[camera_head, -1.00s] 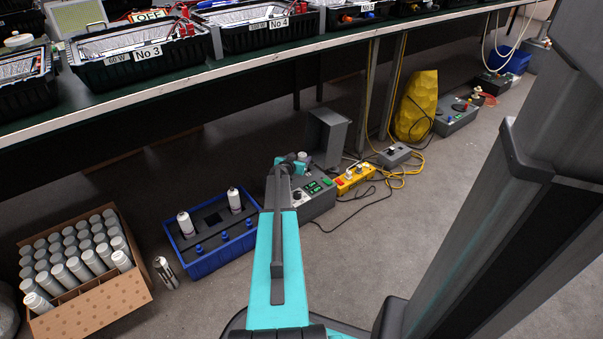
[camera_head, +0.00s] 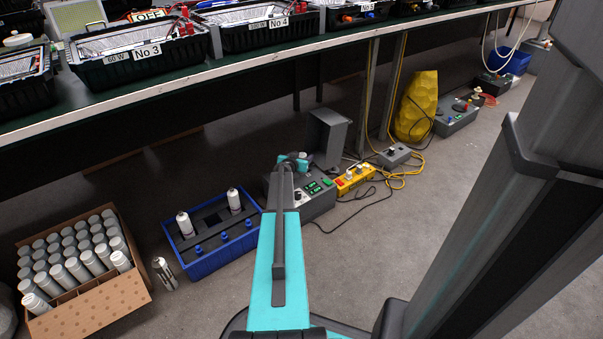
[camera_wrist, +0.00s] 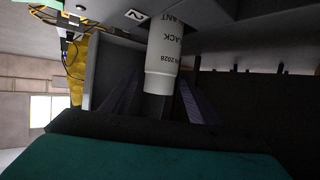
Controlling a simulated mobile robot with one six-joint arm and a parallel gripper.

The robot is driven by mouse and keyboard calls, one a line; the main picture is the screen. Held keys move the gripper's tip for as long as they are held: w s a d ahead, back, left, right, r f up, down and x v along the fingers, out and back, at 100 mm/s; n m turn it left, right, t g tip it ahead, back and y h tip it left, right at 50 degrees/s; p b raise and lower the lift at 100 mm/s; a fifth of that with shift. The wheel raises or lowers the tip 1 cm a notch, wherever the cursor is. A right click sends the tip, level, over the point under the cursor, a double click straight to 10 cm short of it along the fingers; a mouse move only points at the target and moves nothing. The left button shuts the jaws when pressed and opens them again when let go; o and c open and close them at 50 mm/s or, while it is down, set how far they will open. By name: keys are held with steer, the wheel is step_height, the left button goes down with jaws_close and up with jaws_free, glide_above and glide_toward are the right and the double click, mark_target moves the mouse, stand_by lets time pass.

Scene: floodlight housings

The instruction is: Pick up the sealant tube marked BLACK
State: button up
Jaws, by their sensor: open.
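The sealant tube (camera_wrist: 165,55) is a white cylinder in the wrist view. Its upside-down print shows ACK, ANT and 2028; the start of the colour word is cut off at the tube's side. My gripper (camera_wrist: 157,103) is open, with one dark finger on each side of the tube's near end. I cannot tell whether either finger touches it. In the head view my gripper (camera_head: 293,162) is at the grey test unit (camera_head: 318,192), largely hidden by my arm.
A plate marked 2 (camera_wrist: 137,15) is beside the tube. A blue crate (camera_head: 210,263) with two white tubes stands left of my arm, and a cardboard box (camera_head: 95,297) of white tubes further left. The bench edge (camera_head: 220,72) runs above. Yellow cables lie right.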

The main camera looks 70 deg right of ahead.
jaws_close()
steer(key=shift+r, duration=0.2)
step_height(320, 180, up, 12)
steer(key=p, duration=0.5)
steer(key=w+d, duration=0.2)
steer(key=w, duration=0.6)
steer(key=w+d, duration=0.2)
steer(key=w, duration=0.7)
steer(key=shift+w+d+p, duration=0.2)
steer(key=shift+d+p, duration=0.05)
steer(key=shift+p, duration=0.2)
steer(key=shift+f, duration=0.1)
